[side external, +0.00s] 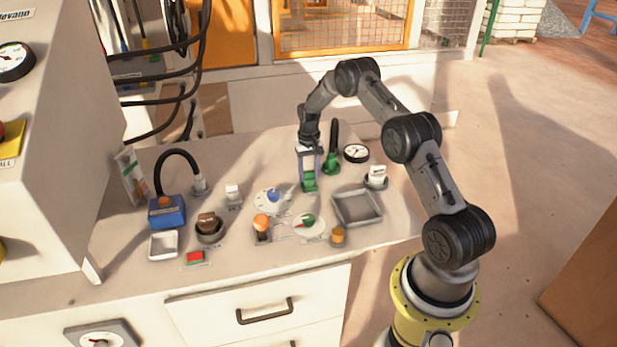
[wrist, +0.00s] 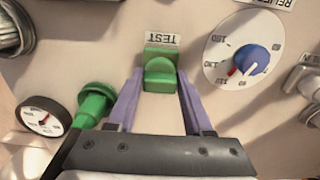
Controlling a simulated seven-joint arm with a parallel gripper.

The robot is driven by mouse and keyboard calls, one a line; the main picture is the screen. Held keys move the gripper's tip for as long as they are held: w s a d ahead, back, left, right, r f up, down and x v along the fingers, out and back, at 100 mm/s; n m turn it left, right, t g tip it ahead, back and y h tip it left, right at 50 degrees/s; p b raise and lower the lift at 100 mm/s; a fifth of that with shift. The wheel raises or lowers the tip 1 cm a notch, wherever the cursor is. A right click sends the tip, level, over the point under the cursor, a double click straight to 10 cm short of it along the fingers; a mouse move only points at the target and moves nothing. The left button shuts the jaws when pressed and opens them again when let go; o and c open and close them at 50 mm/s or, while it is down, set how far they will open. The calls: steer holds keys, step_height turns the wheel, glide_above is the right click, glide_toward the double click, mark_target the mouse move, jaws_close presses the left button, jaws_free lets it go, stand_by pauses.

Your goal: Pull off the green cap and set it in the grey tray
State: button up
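A green block-shaped cap (wrist: 161,72) with a raised grip sits on the panel beside a TEST label. It also shows below my gripper in the side view (side external: 309,185). My gripper (wrist: 160,76) points down at it, with the two purple fingers apart on its left and right. A slim gap seems to show on each side, though contact is hard to judge. In the side view, my gripper (side external: 309,172) is above the panel at the back. The grey tray (side external: 362,223), square and empty, lies to the right and nearer the front.
A green plug (wrist: 92,105) with a black hose stands close to the left finger in the wrist view. A gauge (wrist: 42,115) and a dial with a blue knob (wrist: 250,62) flank the cap.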

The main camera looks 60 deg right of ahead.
mark_target(309, 171)
jaws_close()
steer(key=shift+r, duration=0.1)
steer(key=shift+r, duration=2.95)
